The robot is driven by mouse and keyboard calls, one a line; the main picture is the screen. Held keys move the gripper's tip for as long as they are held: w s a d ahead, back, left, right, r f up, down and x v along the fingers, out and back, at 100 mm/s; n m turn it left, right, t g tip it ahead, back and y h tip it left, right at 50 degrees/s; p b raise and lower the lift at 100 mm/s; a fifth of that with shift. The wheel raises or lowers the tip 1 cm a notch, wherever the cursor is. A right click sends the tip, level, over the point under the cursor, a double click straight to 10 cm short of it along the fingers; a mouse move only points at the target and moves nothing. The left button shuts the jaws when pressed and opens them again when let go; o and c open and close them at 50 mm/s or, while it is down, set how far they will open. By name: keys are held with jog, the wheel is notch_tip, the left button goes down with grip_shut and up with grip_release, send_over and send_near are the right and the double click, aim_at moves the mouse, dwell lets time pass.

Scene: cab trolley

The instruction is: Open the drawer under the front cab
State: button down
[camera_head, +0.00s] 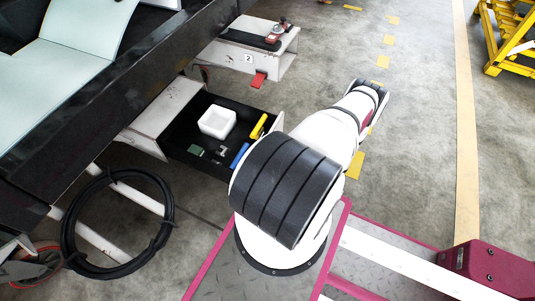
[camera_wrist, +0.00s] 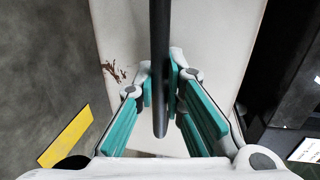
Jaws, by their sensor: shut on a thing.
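The drawer (camera_head: 183,137) under the cab stands pulled out, with its dark inside in view in the head view. A white open box (camera_head: 217,122), a yellow piece (camera_head: 258,126), a blue piece (camera_head: 240,155) and a green piece (camera_head: 198,150) lie in it. In the wrist view my gripper (camera_wrist: 160,92) is shut on a dark bar-shaped handle (camera_wrist: 160,50), in front of a pale, scuffed drawer front (camera_wrist: 215,35). My gripper and the handle are hidden behind my arm in the head view.
A coiled black hose (camera_head: 118,226) hangs at the lower left. A white step (camera_head: 272,62) marked 2, with a red-and-black device (camera_head: 277,31) on it, stands beyond the drawer. A yellow frame (camera_head: 510,40) stands far right.

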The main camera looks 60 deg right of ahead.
jog(key=shift+s, duration=0.7)
jog(key=c, duration=1.7)
grip_release()
jog(key=shift+o, duration=0.2)
